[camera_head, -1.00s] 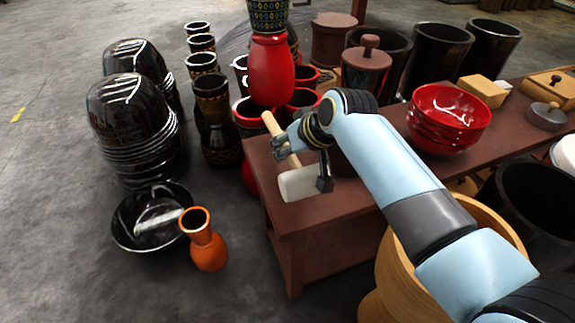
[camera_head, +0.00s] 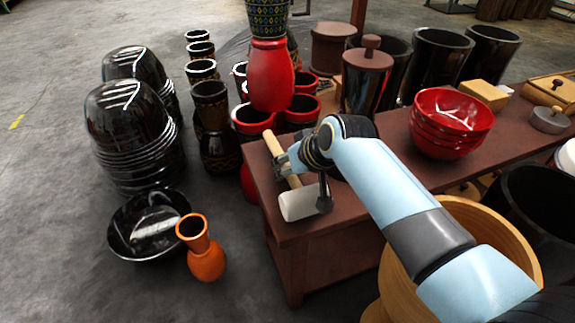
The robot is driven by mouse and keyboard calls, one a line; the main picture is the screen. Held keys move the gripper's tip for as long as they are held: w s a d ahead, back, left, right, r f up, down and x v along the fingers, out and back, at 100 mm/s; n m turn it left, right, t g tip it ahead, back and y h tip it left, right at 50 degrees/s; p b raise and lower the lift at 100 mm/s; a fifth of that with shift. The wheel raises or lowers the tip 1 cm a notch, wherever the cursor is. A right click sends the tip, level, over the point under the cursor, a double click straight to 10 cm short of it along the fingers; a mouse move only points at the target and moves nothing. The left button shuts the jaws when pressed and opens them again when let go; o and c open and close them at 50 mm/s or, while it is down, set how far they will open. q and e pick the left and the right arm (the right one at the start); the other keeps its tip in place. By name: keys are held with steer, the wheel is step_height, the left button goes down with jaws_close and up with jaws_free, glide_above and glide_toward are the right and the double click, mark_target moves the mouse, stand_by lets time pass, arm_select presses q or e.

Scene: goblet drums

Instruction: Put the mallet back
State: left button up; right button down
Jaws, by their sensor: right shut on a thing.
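The mallet (camera_head: 302,202) has a pale cylindrical head and a light wooden handle. It is at the left end of the dark reddish-brown bench (camera_head: 345,212), with its head near the front edge and its handle pointing to the back left. My right gripper (camera_head: 284,164) reaches in from the right and is shut on the handle. The wrist and fingers hide part of the handle. I cannot tell whether the mallet touches the bench top. My left gripper is not in view.
A stack of red bowls (camera_head: 452,122) and a wooden block (camera_head: 484,95) stand on the bench to the right. Red and black goblet drums (camera_head: 271,80) crowd behind its left end. An orange vase (camera_head: 203,250) and a black bowl (camera_head: 148,225) stand on the floor at left.

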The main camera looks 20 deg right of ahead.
mark_target(288, 164)
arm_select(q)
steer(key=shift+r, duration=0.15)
arm_select(e)
steer(key=shift+f, duration=0.2)
steer(key=c, duration=1.2)
jaws_free()
steer(key=shift+s+f, duration=0.1)
steer(key=shift+f, duration=0.1)
steer(key=shift+o, duration=0.2)
steer(key=shift+r, duration=0.15)
steer(key=p+v, duration=0.1)
steer(key=v, duration=0.2)
steer(key=w+p+v, duration=0.1)
steer(key=v, duration=0.1)
steer(key=shift+s+r+p, duration=0.15)
steer(key=shift+r+p, duration=0.15)
steer(key=shift+r, duration=0.15)
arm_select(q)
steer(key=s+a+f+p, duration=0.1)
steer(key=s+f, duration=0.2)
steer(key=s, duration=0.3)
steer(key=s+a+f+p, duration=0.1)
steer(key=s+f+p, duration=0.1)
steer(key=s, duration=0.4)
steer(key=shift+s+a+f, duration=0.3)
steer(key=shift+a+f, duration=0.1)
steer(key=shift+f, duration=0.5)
arm_select(e)
steer(key=v, duration=0.7)
steer(key=shift+s, duration=0.3)
